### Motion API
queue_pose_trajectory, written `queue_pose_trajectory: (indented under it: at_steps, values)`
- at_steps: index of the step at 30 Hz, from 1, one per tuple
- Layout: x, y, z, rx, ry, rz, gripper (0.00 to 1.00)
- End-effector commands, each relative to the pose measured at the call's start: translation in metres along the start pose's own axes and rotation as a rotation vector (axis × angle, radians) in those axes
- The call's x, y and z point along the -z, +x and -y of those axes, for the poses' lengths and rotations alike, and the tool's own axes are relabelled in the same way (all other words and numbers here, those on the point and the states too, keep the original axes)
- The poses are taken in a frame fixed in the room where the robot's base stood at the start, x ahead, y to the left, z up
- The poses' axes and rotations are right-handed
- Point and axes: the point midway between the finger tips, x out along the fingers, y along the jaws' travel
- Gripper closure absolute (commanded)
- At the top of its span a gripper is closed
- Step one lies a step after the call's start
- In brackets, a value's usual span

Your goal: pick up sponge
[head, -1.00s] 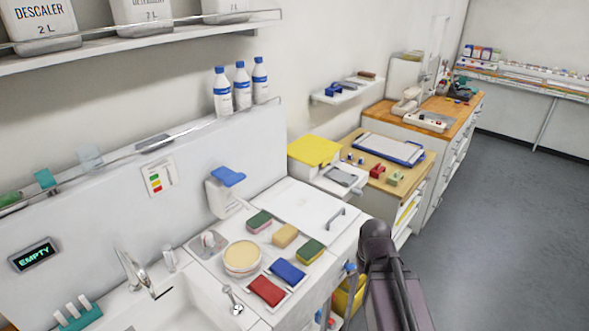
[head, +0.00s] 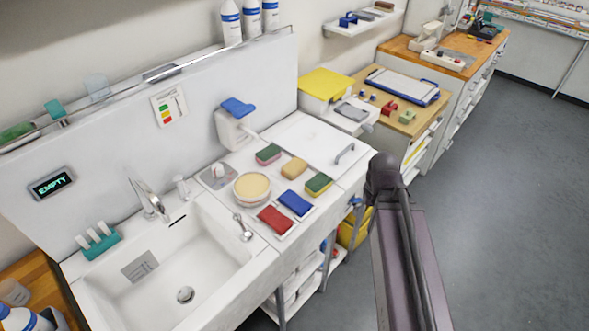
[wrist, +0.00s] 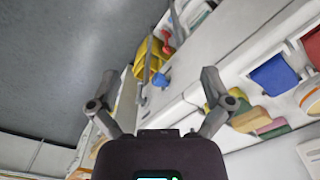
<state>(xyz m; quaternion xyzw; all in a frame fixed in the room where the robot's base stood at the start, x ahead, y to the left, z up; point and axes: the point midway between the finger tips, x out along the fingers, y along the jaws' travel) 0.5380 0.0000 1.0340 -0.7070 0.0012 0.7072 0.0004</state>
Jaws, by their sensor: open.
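Three sponges lie in a loose row on the white counter by the sink in the head view. One is green and pink (head: 268,154), one is plain tan (head: 294,168), and one is green and yellow (head: 318,184). In the wrist view my gripper (wrist: 158,80) is open and empty, its two fingers spread wide. The sponges appear there beside and partly behind the right finger, with the tan one (wrist: 244,121) in the middle. The gripper is apart from them. In the head view my arm stands right of the counter and the fingers are hidden.
A red cloth (head: 274,220) and a blue cloth (head: 295,203) lie in front of the sponges. A round tan-topped tub (head: 252,188) stands to their left, near the sink (head: 182,265). A dispenser (head: 233,128) stands behind. Floor (head: 490,220) on the right is clear.

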Motion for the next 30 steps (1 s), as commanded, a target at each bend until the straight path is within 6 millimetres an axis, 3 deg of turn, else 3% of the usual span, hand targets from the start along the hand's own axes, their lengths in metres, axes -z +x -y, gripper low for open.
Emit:
queue_pose_trajectory:
  at_steps: [5, 11, 17, 24, 30]
  values:
    - [0.018, -0.004, 0.008, 0.0, 0.027, 0.0, 0.0]
    - [0.066, -0.014, 0.035, 0.0, 0.122, 0.0, 0.0]
    - [0.131, -0.027, 0.082, 0.001, 0.27, 0.0, 0.0]
    - [0.203, -0.043, 0.153, 0.001, 0.455, 0.0, 0.0]
    - [0.245, -0.053, 0.207, 0.001, 0.587, 0.0, 0.0]
